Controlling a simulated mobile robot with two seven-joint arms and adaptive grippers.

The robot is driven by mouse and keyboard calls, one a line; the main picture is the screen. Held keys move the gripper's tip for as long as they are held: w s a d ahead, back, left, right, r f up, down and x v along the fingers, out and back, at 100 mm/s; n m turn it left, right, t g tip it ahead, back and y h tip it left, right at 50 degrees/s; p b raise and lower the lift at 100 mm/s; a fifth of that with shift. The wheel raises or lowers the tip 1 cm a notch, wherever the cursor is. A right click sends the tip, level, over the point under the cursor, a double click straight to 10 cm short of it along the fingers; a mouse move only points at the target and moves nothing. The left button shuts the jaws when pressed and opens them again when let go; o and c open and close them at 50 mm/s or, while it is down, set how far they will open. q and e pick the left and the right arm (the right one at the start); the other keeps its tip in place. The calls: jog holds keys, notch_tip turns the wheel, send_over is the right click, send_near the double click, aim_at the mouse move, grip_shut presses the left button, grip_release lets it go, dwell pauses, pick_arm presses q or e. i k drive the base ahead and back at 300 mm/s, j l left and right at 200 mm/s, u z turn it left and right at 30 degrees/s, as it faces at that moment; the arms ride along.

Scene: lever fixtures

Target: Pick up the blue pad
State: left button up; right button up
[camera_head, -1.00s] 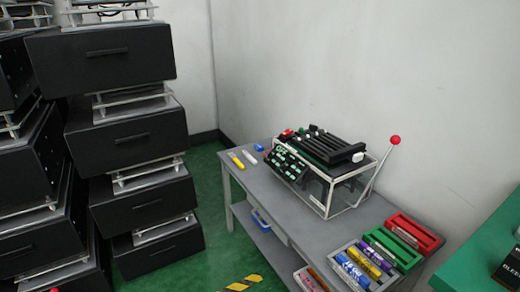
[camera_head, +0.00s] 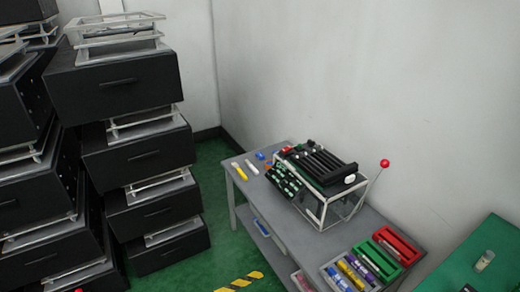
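A small blue item (camera_head: 260,155) lies at the far left end of the grey table, next to a yellow marker (camera_head: 239,171) and a white marker (camera_head: 252,167). A blue-edged item (camera_head: 261,227) also shows on the table's lower shelf. Both are too small to tell which one is the blue pad. Neither of my grippers is in view.
A framed lever fixture (camera_head: 325,211) with a red-knobbed lever (camera_head: 385,163) stands on the grey table (camera_head: 345,238). Red (camera_head: 404,243) and green trays and a tray of markers sit at its near end. Black drawer units (camera_head: 112,82) stand left; a green table (camera_head: 460,265) is at right.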

aim_at(260, 157)
jog(key=i+j, duration=0.4)
jog(key=i, duration=0.15)
jog(key=i+j, duration=0.35)
jog(key=i, duration=0.25)
